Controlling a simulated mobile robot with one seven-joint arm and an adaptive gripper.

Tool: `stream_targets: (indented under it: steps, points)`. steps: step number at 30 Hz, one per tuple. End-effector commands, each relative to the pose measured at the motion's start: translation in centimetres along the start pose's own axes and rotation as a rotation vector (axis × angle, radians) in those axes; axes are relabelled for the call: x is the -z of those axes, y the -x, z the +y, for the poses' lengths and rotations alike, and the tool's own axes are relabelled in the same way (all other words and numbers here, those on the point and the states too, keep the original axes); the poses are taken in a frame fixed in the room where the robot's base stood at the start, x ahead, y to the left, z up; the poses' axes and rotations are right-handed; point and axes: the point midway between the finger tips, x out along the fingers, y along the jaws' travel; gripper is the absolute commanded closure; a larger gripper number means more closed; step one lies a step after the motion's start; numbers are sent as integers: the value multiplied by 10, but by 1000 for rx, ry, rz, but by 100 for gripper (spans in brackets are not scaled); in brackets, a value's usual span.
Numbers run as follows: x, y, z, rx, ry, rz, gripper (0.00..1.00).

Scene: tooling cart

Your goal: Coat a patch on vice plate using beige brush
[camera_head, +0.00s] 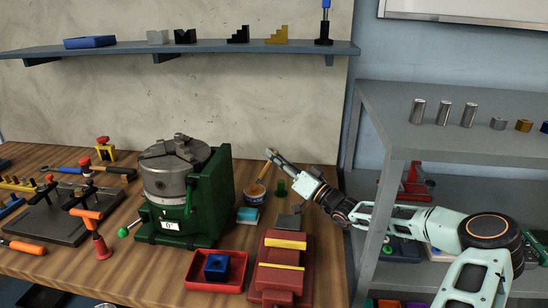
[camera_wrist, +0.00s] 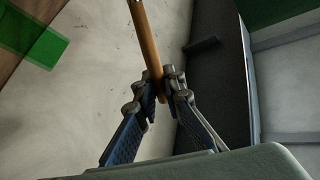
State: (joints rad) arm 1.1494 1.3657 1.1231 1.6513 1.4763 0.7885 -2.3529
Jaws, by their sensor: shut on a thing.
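The beige brush shows as a tan handle (camera_head: 263,173) at the middle of the head view, its lower end at a small blue-and-white can (camera_head: 254,196). Whether its bristles are inside the can is too small to tell. My gripper (camera_head: 271,156) is shut on the handle above the can. In the wrist view my gripper (camera_wrist: 163,88) has its fingers around the tan handle (camera_wrist: 147,40). The red vice (camera_head: 264,283) lies right of and nearer than the can, with yellow strips across it. I cannot tell which surface is the vice plate.
A green fixture with a grey chuck (camera_head: 172,180) stands left of the can. A red tray (camera_head: 236,279) with a blue block is beside the vice. A small cyan block (camera_head: 247,215) and a green cylinder (camera_head: 281,188) are near the can. A grey shelf (camera_head: 465,103) stands right.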

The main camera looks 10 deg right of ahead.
Motion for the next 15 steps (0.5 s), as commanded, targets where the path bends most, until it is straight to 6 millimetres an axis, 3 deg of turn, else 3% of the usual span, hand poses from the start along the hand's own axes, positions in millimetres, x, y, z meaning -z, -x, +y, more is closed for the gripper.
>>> stream_targets:
  steps: [15]
  points:
    - [38, -14, -22, 1, 2, 3, 100]
